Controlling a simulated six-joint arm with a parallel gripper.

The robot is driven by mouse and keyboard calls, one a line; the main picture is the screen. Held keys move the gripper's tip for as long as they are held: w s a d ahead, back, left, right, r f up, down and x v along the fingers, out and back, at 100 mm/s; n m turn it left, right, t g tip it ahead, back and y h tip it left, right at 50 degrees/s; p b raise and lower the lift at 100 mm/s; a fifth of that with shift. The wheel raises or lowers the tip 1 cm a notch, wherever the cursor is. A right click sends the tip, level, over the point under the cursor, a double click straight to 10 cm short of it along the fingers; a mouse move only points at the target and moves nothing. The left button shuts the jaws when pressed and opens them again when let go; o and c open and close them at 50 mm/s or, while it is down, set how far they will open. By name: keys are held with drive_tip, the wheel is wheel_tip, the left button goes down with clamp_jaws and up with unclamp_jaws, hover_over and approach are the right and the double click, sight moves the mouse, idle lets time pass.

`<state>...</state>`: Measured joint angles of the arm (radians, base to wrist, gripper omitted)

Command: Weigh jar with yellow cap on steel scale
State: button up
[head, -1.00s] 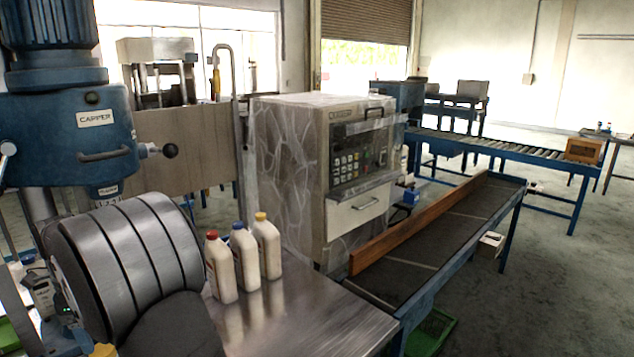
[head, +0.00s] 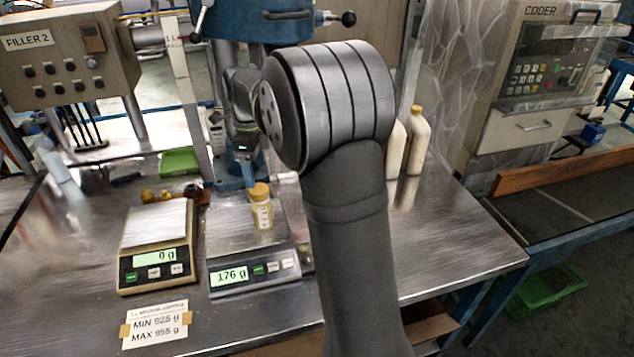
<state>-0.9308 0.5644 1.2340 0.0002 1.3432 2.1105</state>
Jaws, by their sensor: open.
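The small jar (head: 261,208) with a yellow cap and pale label stands upright on the plate of the grey steel scale (head: 255,280) in the head view. That scale's display reads 176 g. My gripper (head: 246,163) is open and points down above and just behind the jar, apart from it as far as I can see. Its fingertips are small and hard to make out against the blue machine behind. My large dark arm covers the area right of the scale.
A beige scale (head: 150,283) reading 0 g stands to the left, with yellow caps behind it. A card (head: 157,323) says MIN 925 g, MAX 955 g. White bottles (head: 417,145) stand behind my arm. The steel table (head: 450,240) is clear at right.

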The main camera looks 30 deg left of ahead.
idle(0.9)
drive_tip(key=shift+o, duration=1.4)
drive_tip(key=shift+r, duration=0.1)
drive_tip(key=o, duration=0.3)
wheel_tip(320, 180, up, 7)
drive_tip(key=n, duration=0.4)
drive_tip(key=shift+r, duration=0.2)
drive_tip(key=shift+n, duration=0.3)
wheel_tip(320, 180, down, 10)
drive_tip(key=shift+d+r, duration=0.1)
drive_tip(key=shift+r, duration=0.05)
wheel_tip(320, 180, up, 10)
drive_tip(key=shift+r, duration=0.1)
